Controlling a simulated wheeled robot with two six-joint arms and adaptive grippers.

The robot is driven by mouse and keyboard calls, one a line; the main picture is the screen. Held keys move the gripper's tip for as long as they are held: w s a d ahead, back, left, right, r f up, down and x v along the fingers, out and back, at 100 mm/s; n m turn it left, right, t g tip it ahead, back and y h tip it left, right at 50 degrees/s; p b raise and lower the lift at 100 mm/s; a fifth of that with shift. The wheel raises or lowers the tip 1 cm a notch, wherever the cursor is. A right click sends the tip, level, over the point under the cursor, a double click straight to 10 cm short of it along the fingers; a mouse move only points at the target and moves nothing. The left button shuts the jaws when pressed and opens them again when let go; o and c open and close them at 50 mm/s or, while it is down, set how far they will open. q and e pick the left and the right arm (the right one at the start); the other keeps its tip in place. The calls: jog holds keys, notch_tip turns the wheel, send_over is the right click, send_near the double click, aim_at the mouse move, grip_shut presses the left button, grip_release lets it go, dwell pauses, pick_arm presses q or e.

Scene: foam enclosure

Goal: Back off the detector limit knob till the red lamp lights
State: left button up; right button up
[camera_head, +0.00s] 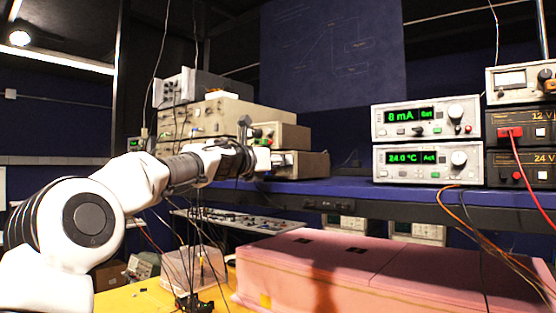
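My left arm comes in from the left, and my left gripper (262,160) reaches the front of the stacked beige instruments on the blue shelf. Its fingers are small and dark against the boxes, so I cannot tell whether they are open or shut, or whether they touch a knob. A small beige unit (293,136) just above the gripper has small coloured parts on its front. Another beige unit (313,166) sits under it, its front partly covered by the gripper. I cannot make out which knob is the detector limit knob, nor a lit red lamp. My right gripper is out of view.
Two display units, one reading 8 mA (425,120) and one 24.0 °C (427,162), stand on the shelf (340,190) at right. Power supplies with a red lead (522,165) are beyond. A pink foam enclosure (330,268) lies below. Wires hang near my arm.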

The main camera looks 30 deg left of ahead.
pick_arm(q)
jog(key=shift+s, duration=0.1)
jog(key=shift+c, duration=0.3)
jog(key=shift+w+f, duration=0.1)
jog(key=shift+w, duration=0.1)
grip_shut()
jog(key=n+p, duration=0.5)
jog(key=n, duration=0.1)
jog(key=shift+n, duration=0.3)
jog(key=shift+n+p, duration=0.5)
jog(key=shift+f, duration=0.1)
